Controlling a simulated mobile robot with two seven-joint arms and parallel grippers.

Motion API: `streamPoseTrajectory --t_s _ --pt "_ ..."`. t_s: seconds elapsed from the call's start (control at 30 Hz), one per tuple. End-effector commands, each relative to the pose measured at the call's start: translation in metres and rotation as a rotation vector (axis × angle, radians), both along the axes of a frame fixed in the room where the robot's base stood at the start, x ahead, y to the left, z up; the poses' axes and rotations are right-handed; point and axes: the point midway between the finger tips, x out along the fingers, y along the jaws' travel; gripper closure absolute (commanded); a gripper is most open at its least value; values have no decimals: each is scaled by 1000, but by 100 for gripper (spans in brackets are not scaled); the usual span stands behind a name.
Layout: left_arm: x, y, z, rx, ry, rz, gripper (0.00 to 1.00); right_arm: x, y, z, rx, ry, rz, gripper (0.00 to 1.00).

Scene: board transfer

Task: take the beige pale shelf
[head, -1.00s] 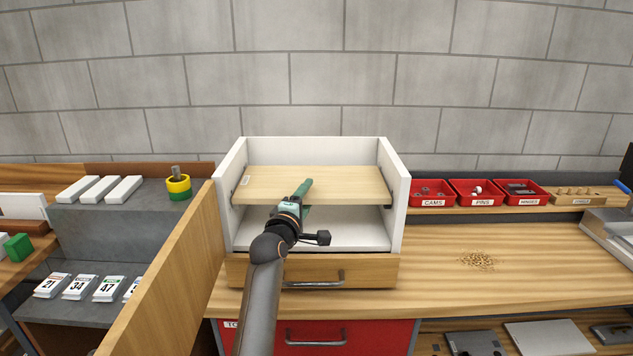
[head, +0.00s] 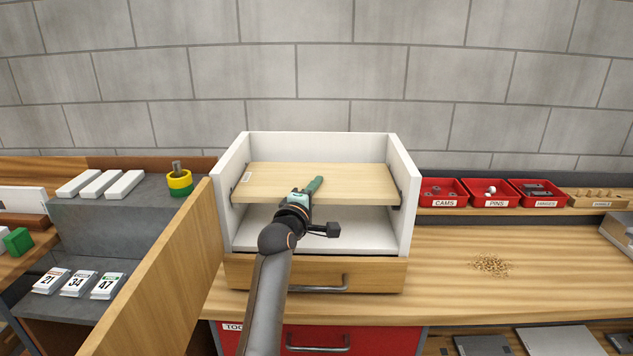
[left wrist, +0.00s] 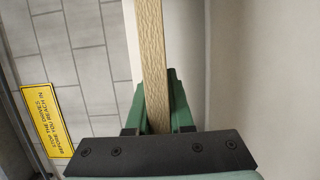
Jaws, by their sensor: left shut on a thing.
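The beige pale shelf (head: 350,183) is a flat light-wood board lying level across the inside of a white open-topped cabinet (head: 406,190). My left gripper (head: 309,191) is at the shelf's front edge, near the middle. In the left wrist view the green fingers (left wrist: 160,108) are shut on the shelf's edge (left wrist: 151,60), one finger on each side. The shelf's far supports are mostly hidden. My right gripper is in neither view.
Below the shelf is a white compartment, then a wooden drawer (head: 318,276). A wooden partition (head: 165,265) rises at left. Red bins (head: 443,191) stand at right. The bench top (head: 450,265) is mostly clear, with a patch of small brown bits (head: 491,264).

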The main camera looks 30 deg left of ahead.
Motion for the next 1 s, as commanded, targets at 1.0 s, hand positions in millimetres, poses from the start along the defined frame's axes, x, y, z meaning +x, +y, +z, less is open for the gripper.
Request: streamPoseTrajectory --t_s 1.0 --pt "0 0 28 2 -15 1 100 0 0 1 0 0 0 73"
